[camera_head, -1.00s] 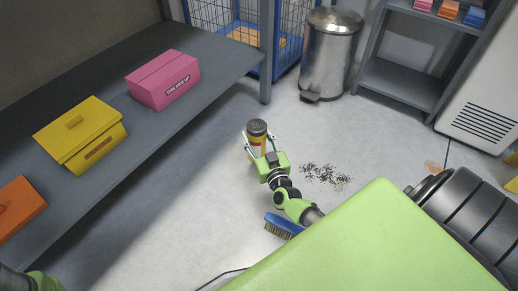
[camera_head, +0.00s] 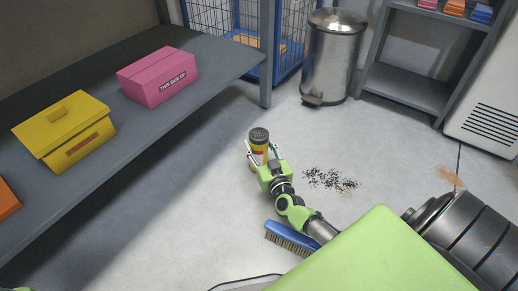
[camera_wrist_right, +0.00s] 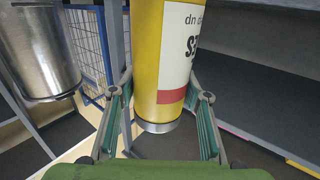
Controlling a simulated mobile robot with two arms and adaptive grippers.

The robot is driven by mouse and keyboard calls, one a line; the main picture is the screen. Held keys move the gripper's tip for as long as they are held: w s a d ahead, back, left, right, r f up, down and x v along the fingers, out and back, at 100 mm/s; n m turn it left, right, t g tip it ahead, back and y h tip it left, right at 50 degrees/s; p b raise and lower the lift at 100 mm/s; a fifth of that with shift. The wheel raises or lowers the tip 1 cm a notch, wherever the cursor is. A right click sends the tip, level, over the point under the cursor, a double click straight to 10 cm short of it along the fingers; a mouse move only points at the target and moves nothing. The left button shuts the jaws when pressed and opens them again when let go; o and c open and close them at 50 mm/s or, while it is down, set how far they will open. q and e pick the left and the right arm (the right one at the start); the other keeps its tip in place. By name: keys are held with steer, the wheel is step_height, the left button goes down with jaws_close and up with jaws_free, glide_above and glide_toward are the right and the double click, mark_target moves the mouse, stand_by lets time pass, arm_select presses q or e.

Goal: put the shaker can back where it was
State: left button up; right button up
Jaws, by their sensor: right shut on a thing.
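The shaker can (camera_head: 259,140) is yellow with a dark perforated lid and a white and red label. My right gripper (camera_head: 261,160) is shut on it and holds it upright in front of the arm. In the right wrist view the can (camera_wrist_right: 155,60) stands between the two fingers of my right gripper (camera_wrist_right: 160,105), its lower rim showing. From the head view I cannot tell exactly how high it is above the floor. My left gripper is not in view; only a sliver of green shows at the lower left corner.
A grey shelf (camera_head: 215,75) on the left bears a pink box (camera_head: 160,80), a yellow box (camera_head: 65,132) and an orange box (camera_head: 6,200). A blue brush (camera_head: 290,238) and dark granules (camera_head: 330,178) lie on the floor. A metal bin (camera_head: 332,55) and blue wire cage (camera_head: 290,45) stand behind.

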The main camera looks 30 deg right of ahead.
steer(key=shift+r, duration=0.2)
steer(key=shift+f, duration=0.15)
steer(key=o, duration=1.5)
steer(key=shift+f, duration=0.1)
steer(key=shift+r, duration=0.2)
steer(key=shift+s+p, duration=0.35)
steer(key=p+v, duration=0.5)
steer(key=v, duration=0.6)
steer(key=shift+s, duration=0.15)
